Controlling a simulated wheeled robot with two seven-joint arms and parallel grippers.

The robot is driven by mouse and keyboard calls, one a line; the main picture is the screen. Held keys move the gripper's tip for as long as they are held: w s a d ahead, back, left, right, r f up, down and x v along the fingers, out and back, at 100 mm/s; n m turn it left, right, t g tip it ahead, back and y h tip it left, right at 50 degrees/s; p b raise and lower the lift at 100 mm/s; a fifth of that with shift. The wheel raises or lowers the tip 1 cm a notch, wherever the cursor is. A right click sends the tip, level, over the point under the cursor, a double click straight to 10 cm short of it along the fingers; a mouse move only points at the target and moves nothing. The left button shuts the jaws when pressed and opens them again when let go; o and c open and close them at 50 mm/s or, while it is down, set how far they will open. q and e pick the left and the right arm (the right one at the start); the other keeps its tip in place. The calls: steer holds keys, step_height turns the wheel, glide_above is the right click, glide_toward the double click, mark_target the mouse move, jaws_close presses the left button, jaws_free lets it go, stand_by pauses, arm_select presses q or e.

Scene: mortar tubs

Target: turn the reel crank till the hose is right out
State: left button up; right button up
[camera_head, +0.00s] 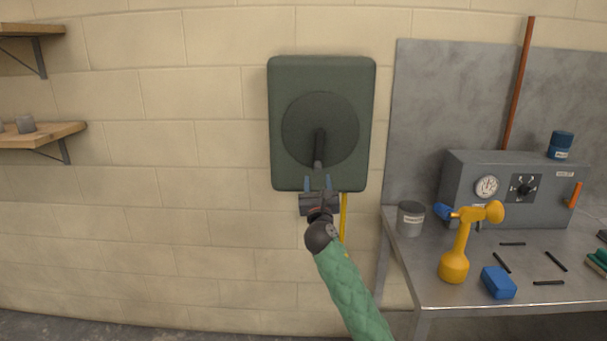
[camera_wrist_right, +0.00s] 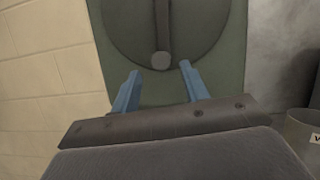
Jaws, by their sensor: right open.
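The hose reel (camera_head: 283,90) is a dark green wall box with a round dark disc. A black crank (camera_head: 320,145) on the disc points down, and its grey knob also shows in the right wrist view (camera_wrist_right: 161,61). A short length of yellow hose (camera_head: 344,215) hangs below the box's lower right. My right gripper (camera_head: 317,183) is just below the crank knob. Its two blue fingers are apart, with the knob ahead of the gap between them in the right wrist view (camera_wrist_right: 160,82). My left gripper is not in view.
A metal workbench (camera_head: 400,270) stands at the right, with a grey can (camera_head: 411,218), a yellow bottle-shaped tool (camera_head: 454,266), a blue block (camera_head: 498,282) and a grey gauge box (camera_head: 465,180) on it. Wooden shelves (camera_head: 60,130) are on the left wall. The wall between is bare.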

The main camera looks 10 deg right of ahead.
mark_target(317, 162)
steer(key=p+x, duration=0.1)
steer(key=x, duration=0.6)
steer(key=shift+d+r, duration=0.1)
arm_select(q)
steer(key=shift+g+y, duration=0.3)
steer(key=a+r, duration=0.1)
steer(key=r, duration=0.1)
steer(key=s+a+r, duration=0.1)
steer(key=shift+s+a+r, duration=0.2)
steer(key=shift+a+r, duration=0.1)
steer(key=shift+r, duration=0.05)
arm_select(e)
steer(key=shift+w+d, duration=0.1)
steer(key=shift+w, duration=0.2)
steer(key=shift+c, duration=0.5)
jaws_close()
